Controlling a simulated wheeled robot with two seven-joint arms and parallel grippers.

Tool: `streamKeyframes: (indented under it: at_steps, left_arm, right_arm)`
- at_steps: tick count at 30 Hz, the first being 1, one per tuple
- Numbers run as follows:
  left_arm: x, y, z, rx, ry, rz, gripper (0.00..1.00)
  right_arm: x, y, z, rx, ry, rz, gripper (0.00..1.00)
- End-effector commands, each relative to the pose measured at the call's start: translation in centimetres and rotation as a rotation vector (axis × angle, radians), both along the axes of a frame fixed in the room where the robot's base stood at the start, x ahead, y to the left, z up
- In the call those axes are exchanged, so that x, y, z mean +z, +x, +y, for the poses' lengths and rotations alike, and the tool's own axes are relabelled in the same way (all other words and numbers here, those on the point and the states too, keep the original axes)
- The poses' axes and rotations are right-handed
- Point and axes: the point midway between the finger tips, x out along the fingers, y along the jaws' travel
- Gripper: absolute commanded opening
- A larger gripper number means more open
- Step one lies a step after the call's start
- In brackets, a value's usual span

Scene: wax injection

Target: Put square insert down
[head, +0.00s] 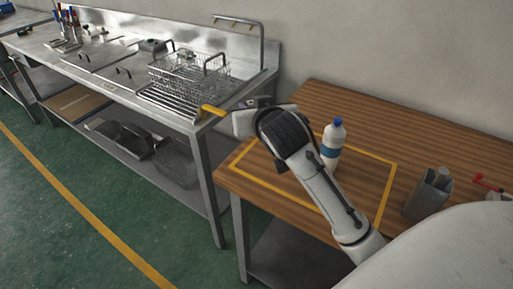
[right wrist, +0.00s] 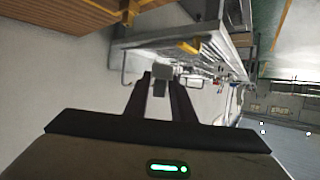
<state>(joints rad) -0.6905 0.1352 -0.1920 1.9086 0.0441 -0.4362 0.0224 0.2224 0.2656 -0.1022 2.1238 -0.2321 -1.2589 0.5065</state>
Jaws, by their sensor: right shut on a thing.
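My right gripper (head: 247,117) reaches over the far left corner of the wooden table, beside the end of the steel counter. In the right wrist view its two dark fingers (right wrist: 162,84) are shut on a small grey block, the square insert (right wrist: 162,71), held at the fingertips. The insert is in the air, apart from any surface. In the head view I cannot make out the insert or the fingertips clearly. My left gripper is not in view.
The wooden table (head: 320,103) has a yellow taped outline, a white bottle with blue cap (head: 332,145) and a grey metal container (head: 428,194). The steel counter (head: 117,95) bears a wire basket (head: 190,72). A yellow piece (head: 212,110) is at its near corner.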

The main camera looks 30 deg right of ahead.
Motion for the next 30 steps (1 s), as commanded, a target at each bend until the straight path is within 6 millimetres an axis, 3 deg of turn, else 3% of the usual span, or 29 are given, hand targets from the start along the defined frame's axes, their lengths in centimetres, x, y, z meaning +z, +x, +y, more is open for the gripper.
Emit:
streamKeyframes:
  at_steps: [4,12,20,25,30]
  left_arm:
    - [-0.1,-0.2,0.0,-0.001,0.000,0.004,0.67]
    - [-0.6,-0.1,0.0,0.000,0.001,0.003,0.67]
    - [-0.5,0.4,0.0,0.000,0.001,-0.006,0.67]
    - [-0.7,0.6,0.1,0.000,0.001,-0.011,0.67]
    - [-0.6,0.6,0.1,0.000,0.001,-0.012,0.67]
  right_arm:
    - [-2.6,0.4,-2.3,-0.047,-0.017,0.007,0.00]
    - [-7.7,0.4,-2.7,-0.053,-0.022,0.010,0.00]
    - [-9.8,0.5,-2.7,-0.053,-0.021,0.007,0.00]
    - [-12.3,0.5,-2.7,-0.052,-0.022,0.009,0.00]
    - [-12.6,0.5,-2.7,-0.053,-0.021,0.005,0.00]
